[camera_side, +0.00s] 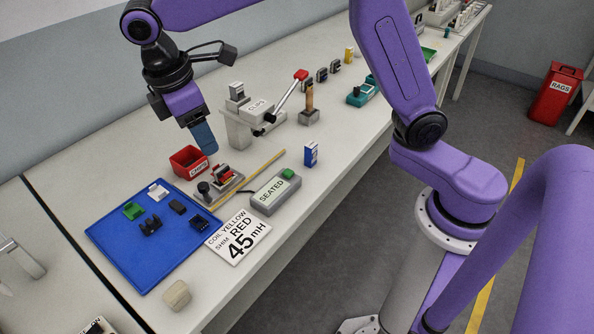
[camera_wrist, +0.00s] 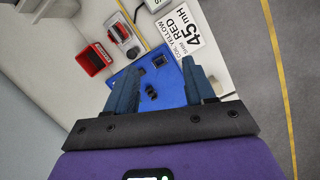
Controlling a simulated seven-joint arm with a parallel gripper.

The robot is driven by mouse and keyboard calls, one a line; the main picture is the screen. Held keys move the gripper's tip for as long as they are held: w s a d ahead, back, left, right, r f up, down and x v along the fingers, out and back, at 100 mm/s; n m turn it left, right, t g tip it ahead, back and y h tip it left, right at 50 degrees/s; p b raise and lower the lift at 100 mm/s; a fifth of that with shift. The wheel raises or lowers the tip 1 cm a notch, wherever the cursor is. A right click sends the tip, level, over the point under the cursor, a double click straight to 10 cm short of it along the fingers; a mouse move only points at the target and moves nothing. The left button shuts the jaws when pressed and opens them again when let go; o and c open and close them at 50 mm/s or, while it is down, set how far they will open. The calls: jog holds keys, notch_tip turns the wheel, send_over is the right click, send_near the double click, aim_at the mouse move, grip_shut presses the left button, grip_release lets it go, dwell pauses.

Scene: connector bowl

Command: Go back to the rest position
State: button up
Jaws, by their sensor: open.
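My gripper (camera_side: 204,142) hangs above the bench near the red bin, with nothing between its blue fingers. In the wrist view my gripper (camera_wrist: 160,82) shows its two fingers wide apart, with the blue tray (camera_wrist: 173,92) below and beyond them. The arm reaches in from the top of the side view, clear of the bench surface.
A red bin (camera_side: 186,162), a small fixture (camera_side: 219,182), a grey SEATED box (camera_side: 275,192) and a printed card (camera_side: 238,237) stand near the blue tray (camera_side: 117,250), which holds several small connectors. A lever press (camera_side: 252,118) stands behind. Bare bench lies around the card.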

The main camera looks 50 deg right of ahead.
jog(key=s+d+f+y, duration=0.1)
jog(key=s+d+f, duration=0.1)
jog(key=s+d, duration=0.6)
jog(key=s+d+f+m+y, duration=0.1)
jog(key=s+d+f, duration=0.2)
jog(key=s+d, duration=0.6)
jog(key=s, duration=0.8)
jog(key=shift+s+d+t+y, duration=0.15)
jog(key=shift+d+t+y, duration=0.15)
jog(key=shift+y, duration=0.1)
dwell(1.0)
